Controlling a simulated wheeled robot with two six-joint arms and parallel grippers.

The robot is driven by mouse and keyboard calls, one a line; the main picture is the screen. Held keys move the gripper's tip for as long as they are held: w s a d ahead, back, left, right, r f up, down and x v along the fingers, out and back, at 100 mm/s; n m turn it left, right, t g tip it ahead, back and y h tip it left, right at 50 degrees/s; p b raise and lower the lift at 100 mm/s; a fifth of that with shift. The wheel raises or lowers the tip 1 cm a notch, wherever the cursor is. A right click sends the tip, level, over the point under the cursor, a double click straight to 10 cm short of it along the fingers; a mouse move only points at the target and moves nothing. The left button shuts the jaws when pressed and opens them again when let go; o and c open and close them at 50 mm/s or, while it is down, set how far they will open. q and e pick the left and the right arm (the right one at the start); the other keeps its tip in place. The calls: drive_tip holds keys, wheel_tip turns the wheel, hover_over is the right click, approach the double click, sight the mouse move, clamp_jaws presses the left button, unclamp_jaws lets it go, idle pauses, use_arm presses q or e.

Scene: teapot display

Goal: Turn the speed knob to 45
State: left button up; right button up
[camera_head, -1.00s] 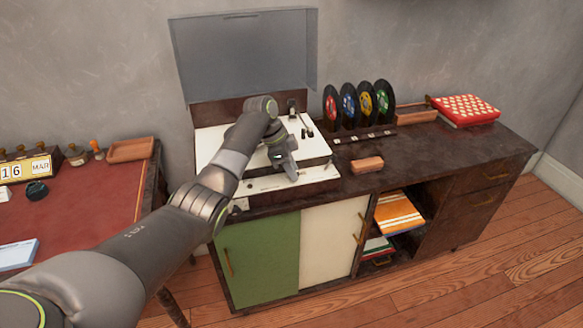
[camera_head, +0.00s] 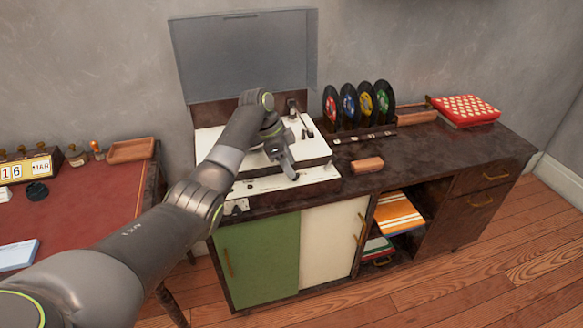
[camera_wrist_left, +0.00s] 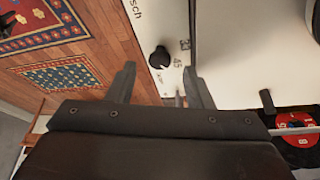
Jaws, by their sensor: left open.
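The black speed knob (camera_wrist_left: 159,57) sits on the white front panel (camera_wrist_left: 150,20) of the record player in the left wrist view. A printed 45 (camera_wrist_left: 178,62) is just to its right, with other small markings around it. The pointer's exact direction is hard to tell. My left gripper (camera_wrist_left: 159,70) is open, its two fingers on either side of the knob's area, with nothing between them. In the head view the left gripper (camera_head: 288,167) is over the front of the record player (camera_head: 310,178), and the knob cannot be made out there. My right gripper is not in view.
The raised clear lid (camera_head: 245,55) stands behind the player. A brown block (camera_head: 367,165) and a rack of several records (camera_head: 360,105) are to the right on the cabinet (camera_head: 420,145). A red-topped desk (camera_head: 85,205) stands at the left.

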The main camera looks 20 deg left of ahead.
use_arm(q)
drive_tip(key=v, duration=1.5)
drive_tip(key=shift+a, duration=0.1)
